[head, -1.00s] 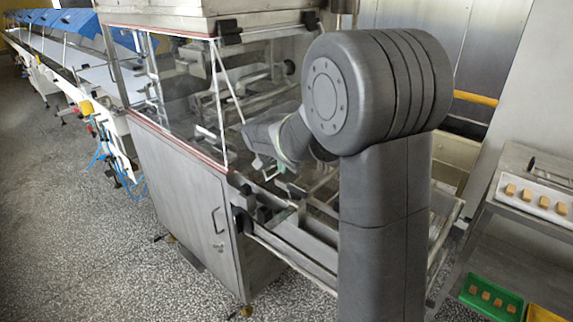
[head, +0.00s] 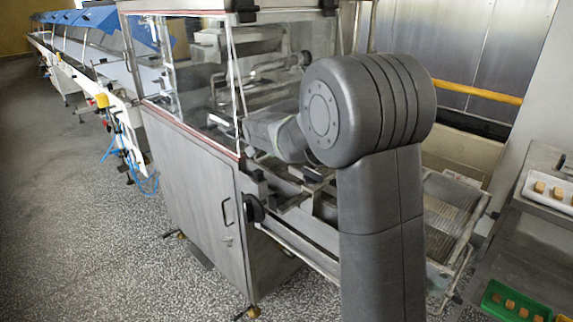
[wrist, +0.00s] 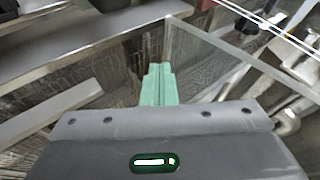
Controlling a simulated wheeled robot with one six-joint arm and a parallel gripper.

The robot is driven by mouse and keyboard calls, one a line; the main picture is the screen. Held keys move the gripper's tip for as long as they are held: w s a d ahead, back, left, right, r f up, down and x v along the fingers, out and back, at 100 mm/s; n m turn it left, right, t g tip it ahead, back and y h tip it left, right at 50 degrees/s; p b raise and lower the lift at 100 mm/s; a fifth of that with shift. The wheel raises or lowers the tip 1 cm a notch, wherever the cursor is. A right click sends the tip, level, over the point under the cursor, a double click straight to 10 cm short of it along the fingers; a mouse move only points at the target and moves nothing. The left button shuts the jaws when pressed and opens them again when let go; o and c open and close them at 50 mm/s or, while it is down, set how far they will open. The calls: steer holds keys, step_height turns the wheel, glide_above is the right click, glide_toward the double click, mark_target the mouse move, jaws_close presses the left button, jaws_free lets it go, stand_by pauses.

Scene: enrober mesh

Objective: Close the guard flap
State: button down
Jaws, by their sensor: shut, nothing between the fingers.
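The guard flap seems to be the clear panel (head: 268,72) at the near end of the enrober, below black hinge blocks (head: 245,10). Its lower part is hidden behind my arm, and I cannot tell how far it stands open. In the wrist view a clear pane (wrist: 228,66) with a pale edge spans the right side, perhaps the flap. My gripper (wrist: 160,72) shows there with green fingertips together and nothing between them. They appear close to the pane; contact cannot be told. In the head view my arm hides the gripper.
The enrober's steel cabinet (head: 190,185) stands left of my arm. A wire mesh belt (head: 450,215) lies to the right. A rack (head: 545,245) at far right holds a white tray (head: 533,200) and a green tray (head: 487,305) of sweets. Floor is free at the left.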

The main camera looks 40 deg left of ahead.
steer(key=a+b, duration=0.1)
steer(key=a, duration=0.1)
steer(key=a+f+y+b, duration=0.1)
steer(key=a, duration=0.1)
steer(key=a+y+b, duration=0.1)
steer(key=a, duration=0.2)
steer(key=shift+w+f+b, duration=0.25)
steer(key=shift+f+b, duration=0.05)
steer(key=shift+a+r+m, duration=0.1)
steer(key=shift+a+m, duration=0.2)
steer(key=shift+a, duration=0.25)
steer(key=shift+a+r+y+b, duration=0.1)
steer(key=shift+r+y+b, duration=0.2)
steer(key=shift+r+t, duration=0.1)
steer(key=shift+t, duration=0.2)
